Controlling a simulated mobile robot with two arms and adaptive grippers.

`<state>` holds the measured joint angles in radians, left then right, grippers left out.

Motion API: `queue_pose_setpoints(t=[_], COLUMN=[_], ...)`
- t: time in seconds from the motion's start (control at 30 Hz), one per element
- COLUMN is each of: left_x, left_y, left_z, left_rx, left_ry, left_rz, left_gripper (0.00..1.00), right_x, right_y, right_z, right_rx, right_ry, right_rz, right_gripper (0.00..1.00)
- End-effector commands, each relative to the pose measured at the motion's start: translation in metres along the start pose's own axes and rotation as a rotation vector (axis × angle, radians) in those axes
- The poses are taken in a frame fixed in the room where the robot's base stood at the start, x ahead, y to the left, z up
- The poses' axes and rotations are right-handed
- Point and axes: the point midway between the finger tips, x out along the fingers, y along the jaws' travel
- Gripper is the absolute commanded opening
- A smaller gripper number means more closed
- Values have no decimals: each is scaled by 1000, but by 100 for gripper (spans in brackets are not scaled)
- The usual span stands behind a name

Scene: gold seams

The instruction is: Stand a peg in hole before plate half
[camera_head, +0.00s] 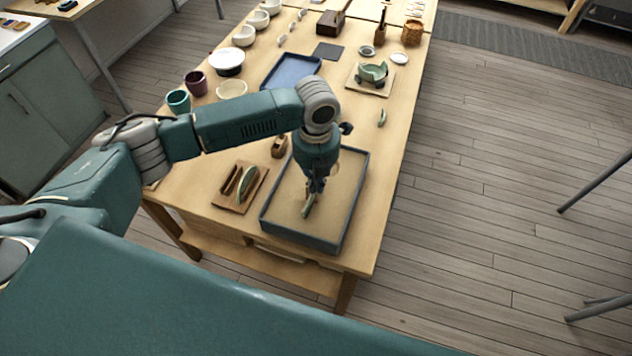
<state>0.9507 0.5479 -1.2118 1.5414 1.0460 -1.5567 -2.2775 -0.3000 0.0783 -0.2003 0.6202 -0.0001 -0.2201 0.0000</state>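My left gripper (311,194) points down over the blue-rimmed, sand-coloured tray (345,215) at the near end of the table. A small pale sliver (308,208) shows at its fingertips; whether it is held, and whether it is a peg, is too small to tell. Left of the tray, a wooden stand (227,204) holds an upright pale green piece (248,183), which looks like a plate half, beside a dark brown upright part (232,180). No peg or hole can be made out clearly. My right gripper is not in view.
A small wooden block-like tool (279,147) stands behind the tray. Farther back are an empty blue tray (290,71), a board with a green broken vessel (372,73), a green shard (382,117), and cups and bowls along the left edge. Bare tabletop lies right of the near tray.

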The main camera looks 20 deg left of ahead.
Motion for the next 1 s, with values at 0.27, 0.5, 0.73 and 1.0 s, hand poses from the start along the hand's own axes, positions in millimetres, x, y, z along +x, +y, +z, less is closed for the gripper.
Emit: queue_pose_setpoints(t=[0.27, 0.5, 0.73, 1.0], left_x=[-14, -23, -31, -30], left_y=[0, 0, 0, 0], left_z=[0, 0, 0, 0], left_rx=[0, 0, 0, 0], left_ry=[0, 0, 0, 0], left_rz=[0, 0, 0, 0], left_gripper=[0, 0, 0, 0], right_x=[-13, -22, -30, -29], right_y=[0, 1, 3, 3], right_z=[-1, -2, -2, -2], right_rx=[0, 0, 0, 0], right_ry=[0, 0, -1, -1], right_rz=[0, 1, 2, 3], right_gripper=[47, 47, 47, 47])
